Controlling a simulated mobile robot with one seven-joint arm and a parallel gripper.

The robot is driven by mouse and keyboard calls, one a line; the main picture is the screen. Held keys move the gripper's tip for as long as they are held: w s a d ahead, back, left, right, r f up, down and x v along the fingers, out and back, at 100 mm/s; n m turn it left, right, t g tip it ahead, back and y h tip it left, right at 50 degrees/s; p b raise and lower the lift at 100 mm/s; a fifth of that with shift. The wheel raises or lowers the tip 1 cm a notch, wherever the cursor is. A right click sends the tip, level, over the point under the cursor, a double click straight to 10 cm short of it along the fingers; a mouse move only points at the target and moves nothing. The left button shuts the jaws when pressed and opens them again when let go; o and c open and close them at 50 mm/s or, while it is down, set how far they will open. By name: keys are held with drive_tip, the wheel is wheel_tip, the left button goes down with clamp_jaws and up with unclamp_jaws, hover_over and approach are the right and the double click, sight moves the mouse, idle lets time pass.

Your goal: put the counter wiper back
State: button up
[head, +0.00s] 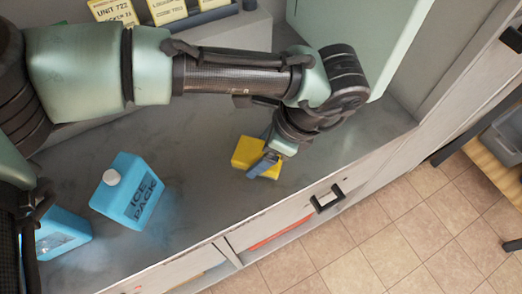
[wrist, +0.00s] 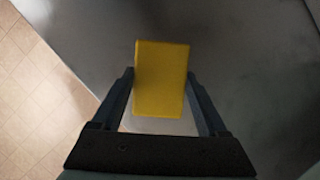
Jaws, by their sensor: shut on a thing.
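A yellow block (head: 250,152), which I take to be the counter wiper, is at the grey counter (head: 190,215). My gripper (head: 266,160) is shut on it, with a finger against its side. In the wrist view the yellow block (wrist: 161,78) stands between the two fingers of my gripper (wrist: 160,85), and a pale part shows below it. I cannot tell whether the block touches the counter or is held just above it. Its place of storage is not clear in these views.
A blue ice pack (head: 128,192) with a white cap stands on the counter at left, with another blue pack (head: 62,232) beside it. Yellow labelled cards (head: 165,10) are at the back. A pale green box (head: 345,30) is at back right. Drawers with a black handle (head: 327,198) line the front.

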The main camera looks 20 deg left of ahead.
drive_tip(key=shift+f, duration=0.25)
drive_tip(key=o, duration=1.2)
drive_tip(key=p+v, duration=0.2)
drive_tip(key=v, duration=1)
drive_tip(key=shift+w+r, duration=0.1)
drive_tip(key=shift+r, duration=0.1)
